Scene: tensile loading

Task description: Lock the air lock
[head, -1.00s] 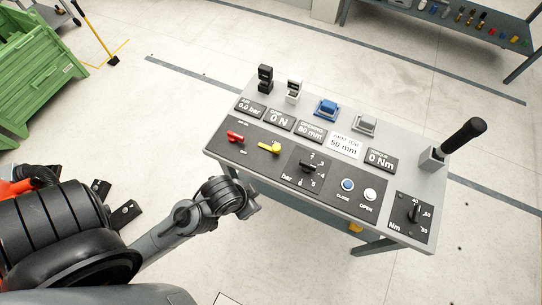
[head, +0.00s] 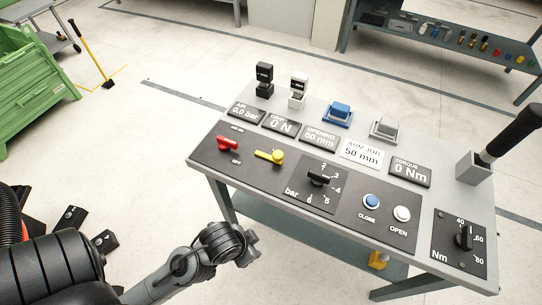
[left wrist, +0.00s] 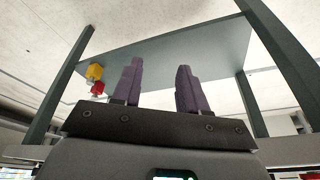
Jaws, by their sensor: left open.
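The control panel (head: 215,160) on the bench carries a red lever (head: 228,143) with small lettering above and below it, partly readable as "ON". A yellow lever (head: 270,156) sits just to its right. I cannot tell for sure which part is the air lock. The air readout (head: 246,111) shows 0.0 bar. My left gripper shows in the left wrist view (left wrist: 160,75) with two purple fingers apart and nothing between them. In the head view my left arm ends in front of and below the panel's front edge, apart from the levers. My right gripper is not in view.
A yellow part (head: 378,260) hangs under the bench. A green crate (head: 35,65) stands far left.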

